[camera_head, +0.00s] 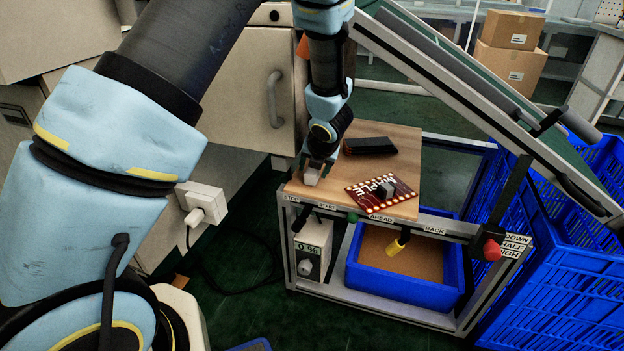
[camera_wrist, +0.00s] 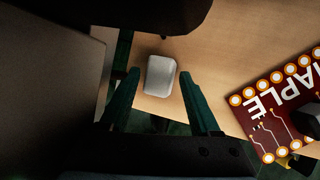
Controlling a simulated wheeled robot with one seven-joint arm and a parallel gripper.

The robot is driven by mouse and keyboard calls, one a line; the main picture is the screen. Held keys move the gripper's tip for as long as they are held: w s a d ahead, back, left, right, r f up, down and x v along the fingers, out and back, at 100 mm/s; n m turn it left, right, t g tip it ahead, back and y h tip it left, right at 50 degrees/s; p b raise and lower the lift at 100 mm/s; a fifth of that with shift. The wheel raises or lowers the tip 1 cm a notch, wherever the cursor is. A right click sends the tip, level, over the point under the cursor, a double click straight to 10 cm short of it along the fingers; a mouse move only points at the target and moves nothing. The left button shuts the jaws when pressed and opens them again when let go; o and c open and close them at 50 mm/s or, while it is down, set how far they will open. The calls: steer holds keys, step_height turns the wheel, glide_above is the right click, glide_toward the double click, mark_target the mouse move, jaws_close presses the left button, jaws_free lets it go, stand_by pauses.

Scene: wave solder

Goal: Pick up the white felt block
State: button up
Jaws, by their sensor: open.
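The white felt block (camera_wrist: 160,76) lies on the wooden tabletop near its left edge. In the wrist view it sits between the two dark green fingers of my gripper (camera_wrist: 158,85), with a gap on each side. In the head view the block (camera_head: 311,177) shows just under my gripper (camera_head: 313,168), largely covered by it. My gripper points down and is open. I cannot tell from these views how far the fingertips are above the tabletop.
A red circuit board (camera_head: 382,192) lies right of the block, and a black item (camera_head: 370,146) lies behind it. The wooden tabletop (camera_head: 408,160) has some bare room. A beige cabinet (camera_head: 250,90) stands close on the left. A sloping conveyor (camera_head: 470,85) rises at the right.

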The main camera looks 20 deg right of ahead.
steer(key=shift+w+f, duration=0.15)
steer(key=shift+f, duration=0.1)
jaws_close()
stand_by(0.3)
